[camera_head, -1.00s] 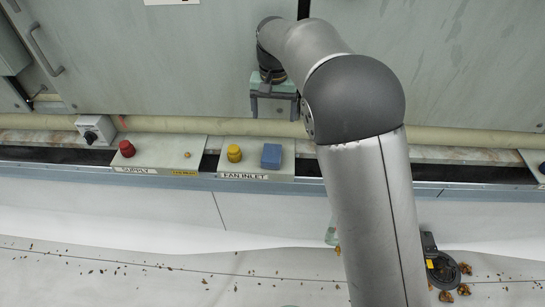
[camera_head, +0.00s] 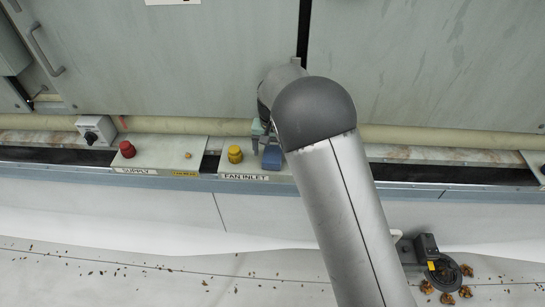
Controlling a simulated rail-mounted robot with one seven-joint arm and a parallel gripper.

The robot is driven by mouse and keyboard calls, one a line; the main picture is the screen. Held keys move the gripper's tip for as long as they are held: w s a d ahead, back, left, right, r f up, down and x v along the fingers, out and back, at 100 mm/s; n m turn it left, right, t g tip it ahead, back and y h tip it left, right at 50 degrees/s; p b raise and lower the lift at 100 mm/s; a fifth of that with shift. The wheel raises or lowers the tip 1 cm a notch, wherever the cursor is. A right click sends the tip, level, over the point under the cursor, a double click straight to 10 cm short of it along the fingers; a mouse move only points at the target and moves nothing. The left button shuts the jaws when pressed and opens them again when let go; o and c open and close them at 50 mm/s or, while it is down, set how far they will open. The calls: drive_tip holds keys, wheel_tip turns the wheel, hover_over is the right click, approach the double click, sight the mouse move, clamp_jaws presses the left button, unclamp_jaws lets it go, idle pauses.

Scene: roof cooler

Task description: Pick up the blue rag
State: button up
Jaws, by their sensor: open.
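The blue rag (camera_head: 272,158) is a small, folded, block-like piece on the light panel labelled FAN INLET, just right of a yellow knob. My gripper (camera_head: 263,147) is open, just above and at the left upper edge of the rag. One finger shows between the knob and the rag. The rest of the gripper is partly hidden behind my arm, so I cannot tell whether it touches the rag.
The yellow knob (camera_head: 235,154) stands close to the left of my gripper. A red knob (camera_head: 127,149) is on the SUPPLY panel (camera_head: 165,150). A cream pipe (camera_head: 180,126) runs behind the panels. A black round object (camera_head: 444,270) lies at the lower right among brown debris.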

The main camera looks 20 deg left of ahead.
wheel_tip(320, 180, down, 2)
drive_tip(key=c, duration=1.1)
drive_tip(key=shift+o, duration=0.2)
drive_tip(key=shift+r, duration=0.55)
wheel_tip(320, 180, up, 2)
drive_tip(key=shift+r, duration=0.15)
drive_tip(key=s+d+r, duration=0.5)
drive_tip(key=d+r, duration=0.4)
drive_tip(key=d, duration=0.4)
drive_tip(key=shift+r+b, duration=0.3)
